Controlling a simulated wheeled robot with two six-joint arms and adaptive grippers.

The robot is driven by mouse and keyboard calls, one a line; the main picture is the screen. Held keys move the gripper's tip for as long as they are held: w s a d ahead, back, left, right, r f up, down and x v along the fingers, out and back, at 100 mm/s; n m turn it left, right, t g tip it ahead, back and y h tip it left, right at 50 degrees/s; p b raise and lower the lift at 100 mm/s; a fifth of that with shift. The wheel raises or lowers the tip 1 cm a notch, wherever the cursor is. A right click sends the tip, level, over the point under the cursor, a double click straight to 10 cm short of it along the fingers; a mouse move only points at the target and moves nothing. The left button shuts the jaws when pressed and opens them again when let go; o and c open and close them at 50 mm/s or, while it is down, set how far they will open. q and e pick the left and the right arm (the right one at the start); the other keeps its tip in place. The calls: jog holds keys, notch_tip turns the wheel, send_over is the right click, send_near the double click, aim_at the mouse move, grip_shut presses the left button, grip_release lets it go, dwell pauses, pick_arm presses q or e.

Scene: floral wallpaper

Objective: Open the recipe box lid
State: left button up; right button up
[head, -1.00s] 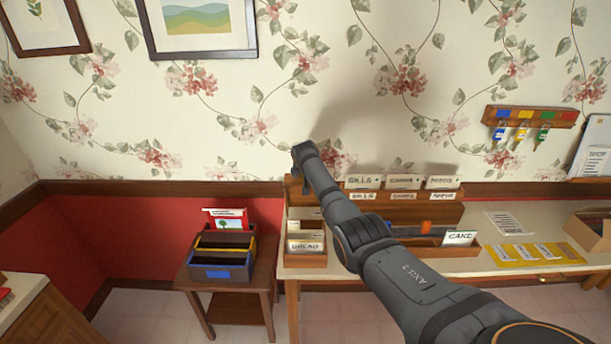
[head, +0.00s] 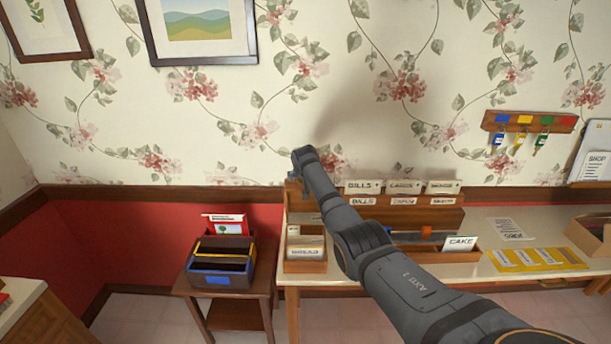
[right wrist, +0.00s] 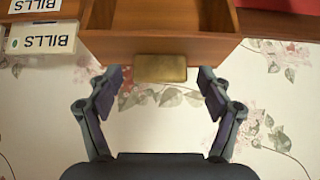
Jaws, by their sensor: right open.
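The recipe box (head: 306,266) is a small wooden box with a labelled card in front, at the left end of the long table in the head view. Its lid (head: 294,200) appears to stand upright at the back, partly hidden by my right arm. In the right wrist view, which is upside down, the hollow inside of the lid (right wrist: 120,48) faces the camera and a brass tab (right wrist: 160,68) sits at its edge. My right gripper (right wrist: 162,82) is open, its fingers on either side of the tab; contact cannot be told. My left gripper is out of view.
A wooden letter sorter (head: 430,212) with labelled cards stands just right of the lid. A tray with a CAKE card (head: 461,243) and yellow strips (head: 538,258) lie farther right. A dark file box (head: 221,277) is on the small side table. Wallpapered wall is close behind.

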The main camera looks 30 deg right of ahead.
jog(key=v, duration=1.2)
